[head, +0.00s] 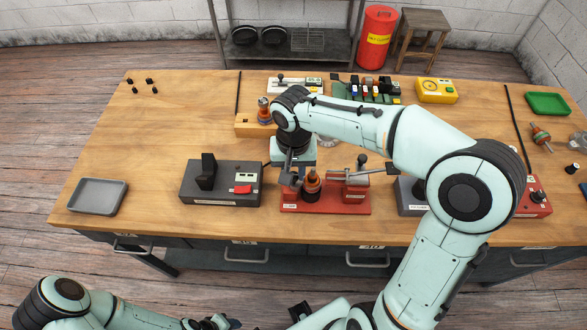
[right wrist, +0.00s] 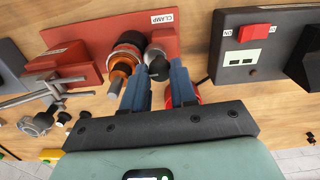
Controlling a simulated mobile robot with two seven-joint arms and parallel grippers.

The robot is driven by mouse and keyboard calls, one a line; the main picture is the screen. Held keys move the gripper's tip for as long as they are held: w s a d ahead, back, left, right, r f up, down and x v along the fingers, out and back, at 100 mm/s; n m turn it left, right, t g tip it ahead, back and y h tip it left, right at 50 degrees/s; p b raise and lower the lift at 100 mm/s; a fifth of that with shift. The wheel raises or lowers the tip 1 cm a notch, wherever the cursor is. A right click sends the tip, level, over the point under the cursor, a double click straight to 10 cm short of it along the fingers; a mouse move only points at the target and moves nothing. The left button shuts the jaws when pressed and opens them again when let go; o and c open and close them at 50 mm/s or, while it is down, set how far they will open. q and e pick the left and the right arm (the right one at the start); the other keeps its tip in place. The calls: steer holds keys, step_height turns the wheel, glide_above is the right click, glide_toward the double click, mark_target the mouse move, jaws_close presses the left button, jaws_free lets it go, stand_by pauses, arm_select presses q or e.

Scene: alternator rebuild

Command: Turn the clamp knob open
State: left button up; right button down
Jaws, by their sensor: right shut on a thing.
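The red clamp fixture (head: 345,205) sits at the front middle of the bench; its CLAMP-labelled base shows in the right wrist view (right wrist: 150,38). A dark, copper-banded cylindrical part (head: 312,194) stands in it. The clamp knob (right wrist: 158,68), dark and round, lies between my right fingers at the fixture's left side. My right gripper (right wrist: 167,70) points at the fixture and is shut on the knob, which the fingers partly cover. In the head view my right wrist hides most of this contact. My left gripper (head: 212,323) is low at the bottom edge, away from the bench, its jaws unclear.
A dark switch box (head: 225,190) with a red button stands close left of the fixture. A grey tray (head: 97,197) lies at the front left. Another dark box (head: 408,198) is to the right. A yellow meter (head: 437,90) and green tray (head: 548,104) are farther back. The left bench top is mostly clear.

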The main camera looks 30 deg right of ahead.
steer(key=n, duration=0.3)
steer(key=shift+n, duration=0.4)
steer(key=n, duration=0.4)
steer(key=shift+n+p, duration=0.3)
steer(key=shift+p, duration=0.1)
steer(key=n, duration=0.4)
steer(key=shift+n, duration=0.3)
arm_select(q)
steer(key=shift+w+r+p, duration=0.5)
steer(key=shift+w+r, duration=0.5)
steer(key=shift+r, duration=0.25)
arm_select(e)
steer(key=shift+n, duration=2.1)
steer(key=c, duration=1.2)
jaws_free()
steer(key=shift+o, duration=0.2)
steer(key=shift+r, duration=0.1)
